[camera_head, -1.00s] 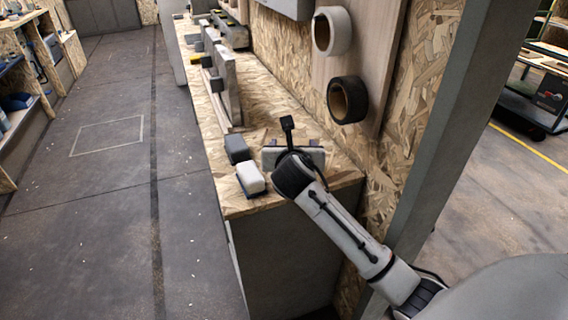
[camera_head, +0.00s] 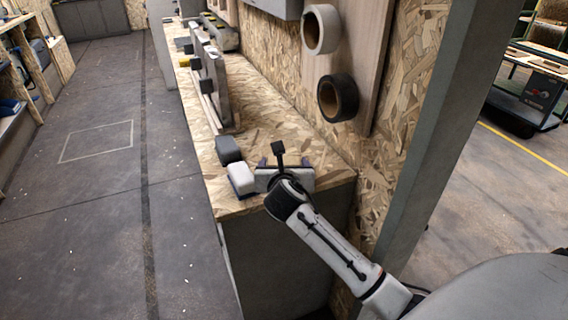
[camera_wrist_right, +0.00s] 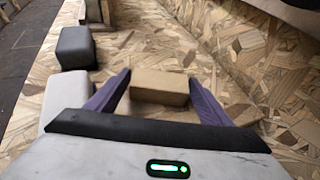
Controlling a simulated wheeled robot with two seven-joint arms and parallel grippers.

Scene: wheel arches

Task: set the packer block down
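The packer block, a tan brick (camera_wrist_right: 160,88), lies on the wood-chip bench top in the right wrist view, between the purple fingers of my right gripper (camera_wrist_right: 160,76). Narrow strips of bench show between the block and each finger, so the gripper looks open around it. In the head view, my right gripper (camera_head: 284,160) is low over the near end of the bench (camera_head: 275,135); its body hides the block there. My left gripper is not in view.
A white block with a blue base (camera_head: 241,178) and a dark grey block (camera_head: 229,150) stand just left of the gripper. An upright rack (camera_head: 212,85) is farther along the bench. Two rings, white (camera_head: 312,30) and black (camera_head: 338,98), hang on the wall panel at right.

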